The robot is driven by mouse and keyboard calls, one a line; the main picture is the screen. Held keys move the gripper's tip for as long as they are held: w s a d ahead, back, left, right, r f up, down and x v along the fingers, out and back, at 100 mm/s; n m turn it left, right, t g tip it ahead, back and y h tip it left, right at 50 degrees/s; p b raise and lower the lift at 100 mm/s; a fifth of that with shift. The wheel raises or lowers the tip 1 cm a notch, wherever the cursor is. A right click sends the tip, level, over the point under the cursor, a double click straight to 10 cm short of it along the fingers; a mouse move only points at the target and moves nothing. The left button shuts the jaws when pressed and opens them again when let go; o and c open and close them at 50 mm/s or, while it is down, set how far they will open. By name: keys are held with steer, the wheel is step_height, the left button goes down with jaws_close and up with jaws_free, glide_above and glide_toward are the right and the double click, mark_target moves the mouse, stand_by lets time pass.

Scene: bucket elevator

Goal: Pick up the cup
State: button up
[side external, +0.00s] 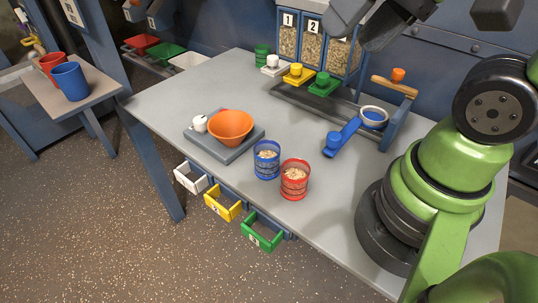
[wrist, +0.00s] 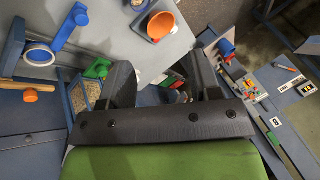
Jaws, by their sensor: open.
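A blue cup (side external: 267,160) and a red cup (side external: 295,179), both with pale grainy contents, stand upright near the front edge of the table. Another red cup (side external: 52,68) and blue cup (side external: 71,81) stand on a side shelf at the left. A green cup (side external: 262,54) stands at the back of the table. Dark parts of my arm's end show at the top right of the side view, cut off by the frame. In the wrist view my gripper (wrist: 165,88) is open, its dark fingers wide apart, with nothing held between them. It is apart from the cups.
An orange bowl (side external: 231,125) sits on a grey scale (side external: 224,145) beside a white knob. Small drawers (side external: 222,203) stick out below the front edge. The table's left part is clear.

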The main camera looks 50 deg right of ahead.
steer(key=w+a+f+m+g+y, duration=0.2)
steer(key=w+f+m+g+y, duration=0.2)
steer(key=w+f+m+y, duration=0.3)
steer(key=m+t+y, duration=0.3)
steer(key=m+t, duration=0.1)
steer(key=m, duration=0.6)
glide_toward(257, 156)
steer(key=shift+w+a, duration=1)
steer(key=shift+a, duration=0.85)
step_height(257, 156, down, 3)
steer(key=shift+a+r, duration=0.1)
steer(key=shift+a, duration=0.05)
steer(key=shift+w+a, duration=0.3)
steer(key=shift+a, duration=0.35)
steer(key=shift+w+a+f, duration=0.2)
steer(key=shift+a+f, duration=0.15)
steer(key=shift+a, duration=0.15)
steer(key=c, duration=0.7)
steer(key=shift+o, duration=0.2)
steer(key=shift+r, duration=0.1)
step_height(257, 156, up, 10)
